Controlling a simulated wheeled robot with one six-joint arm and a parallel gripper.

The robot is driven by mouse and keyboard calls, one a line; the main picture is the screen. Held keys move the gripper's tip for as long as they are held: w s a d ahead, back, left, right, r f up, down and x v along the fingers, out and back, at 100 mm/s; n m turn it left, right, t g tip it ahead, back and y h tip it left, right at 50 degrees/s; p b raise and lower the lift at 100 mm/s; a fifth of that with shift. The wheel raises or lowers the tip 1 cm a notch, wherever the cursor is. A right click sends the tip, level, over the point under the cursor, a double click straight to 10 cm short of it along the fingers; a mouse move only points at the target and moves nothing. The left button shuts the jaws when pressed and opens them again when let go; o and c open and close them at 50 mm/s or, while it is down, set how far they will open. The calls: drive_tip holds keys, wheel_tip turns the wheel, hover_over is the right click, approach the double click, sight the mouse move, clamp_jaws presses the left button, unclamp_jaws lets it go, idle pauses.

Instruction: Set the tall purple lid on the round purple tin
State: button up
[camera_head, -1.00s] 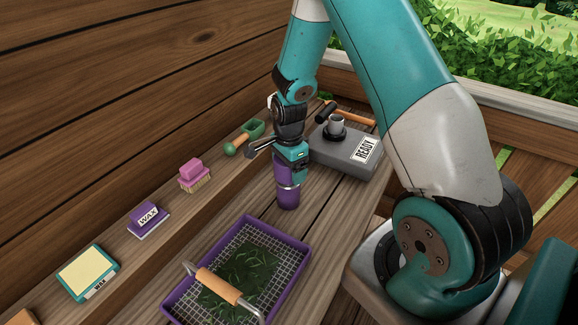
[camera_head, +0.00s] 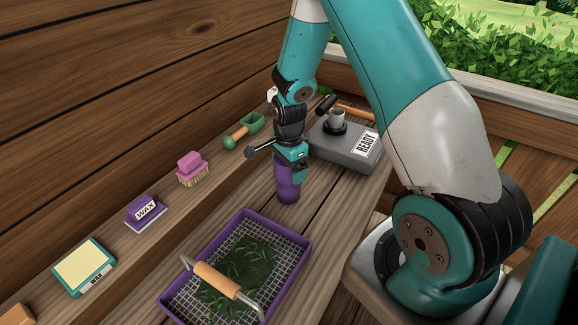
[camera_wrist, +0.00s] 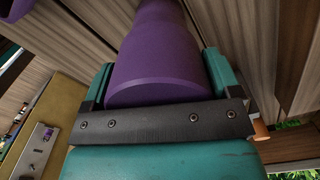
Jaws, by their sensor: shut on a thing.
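My gripper (camera_head: 291,170) points straight down over the bench and is shut on the tall purple lid (camera_head: 285,178). The round purple tin (camera_head: 288,197) stands upright on the planks directly under the lid. Lid and tin look like one upright purple column, with no pale band between them; the seam is too small to make out. In the wrist view the purple lid (camera_wrist: 160,60) fills the space between the two teal fingers, and the tin cannot be told apart from it there.
A purple tray (camera_head: 305,243) with a mesh, green leaves and a wooden handle lies in front. The grey READY box (camera_head: 340,145) with a metal cup stands behind right. A wax block (camera_head: 146,212), pink brush (camera_head: 191,168) and green scoop (camera_head: 253,122) line the left ledge.

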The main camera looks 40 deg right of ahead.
drive_tip(key=shift+f+b, duration=0.75)
drive_tip(key=shift+f, duration=0.4)
drive_tip(key=o, duration=0.8)
drive_tip(key=shift+c, duration=0.2)
wheel_tip(320, 180, up, 18)
drive_tip(key=b, duration=0.2)
drive_tip(key=shift+f, duration=0.25)
drive_tip(key=s+a+r+n+y, duration=0.2)
drive_tip(key=s+a+r+n, duration=0.1)
drive_tip(key=s+a+n, duration=0.8)
drive_tip(key=s+a+r+n+y, duration=0.2)
drive_tip(key=s+a+r+n, duration=0.2)
drive_tip(key=s+a+n, duration=0.7)
drive_tip(key=n, duration=0.3)
drive_tip(key=shift+a+r+n, duration=0.15)
drive_tip(key=shift+a+n, duration=0.15)
drive_tip(key=shift+n, duration=0.1)
